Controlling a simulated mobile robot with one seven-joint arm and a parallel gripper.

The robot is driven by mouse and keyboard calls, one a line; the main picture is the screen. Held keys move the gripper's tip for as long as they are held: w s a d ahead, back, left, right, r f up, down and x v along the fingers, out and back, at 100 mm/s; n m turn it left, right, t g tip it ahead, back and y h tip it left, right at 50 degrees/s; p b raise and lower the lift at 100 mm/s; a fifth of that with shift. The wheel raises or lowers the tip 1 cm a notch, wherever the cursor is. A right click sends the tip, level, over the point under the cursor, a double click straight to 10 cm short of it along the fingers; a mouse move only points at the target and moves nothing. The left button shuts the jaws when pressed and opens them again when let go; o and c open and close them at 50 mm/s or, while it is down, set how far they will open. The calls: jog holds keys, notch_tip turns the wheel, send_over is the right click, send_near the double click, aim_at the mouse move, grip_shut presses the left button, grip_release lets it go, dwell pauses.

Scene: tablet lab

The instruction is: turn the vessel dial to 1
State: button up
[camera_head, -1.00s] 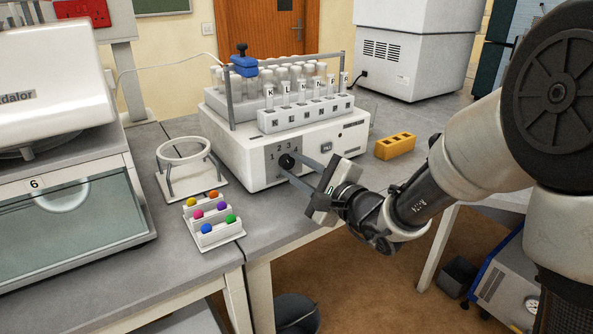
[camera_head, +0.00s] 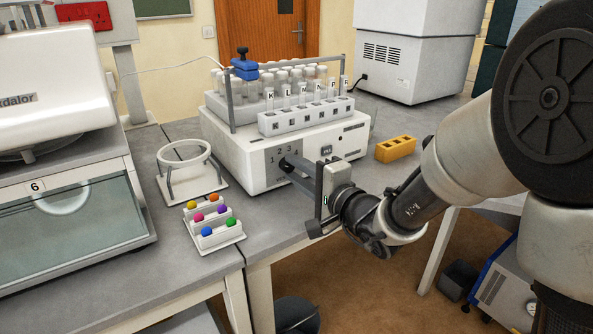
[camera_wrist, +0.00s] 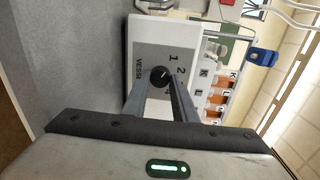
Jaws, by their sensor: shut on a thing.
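The vessel dial (camera_wrist: 160,75) is a small round black knob on the grey front panel (camera_wrist: 147,55) of the white machine (camera_head: 235,160). In the wrist view, the numbers 1 and 2 show beside it, with "VESSEL" partly readable below. In the head view, the numbers 1 to 4 show above it, while the knob is mostly hidden by the fingers. A pale mark shows on the knob's face; its exact number is unclear. My gripper (camera_head: 288,164) is shut on the dial, one finger on each side of it.
A rack of capped tubes (camera_head: 285,80) stands on the machine. To its left are a white ring stand (camera_head: 185,153) and a small stepped holder (camera_head: 216,236) with several coloured balls. The bench's front edge is close below my gripper.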

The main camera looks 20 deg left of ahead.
dwell(0.3)
jog(key=o, duration=1)
jog(key=shift+o, duration=0.2)
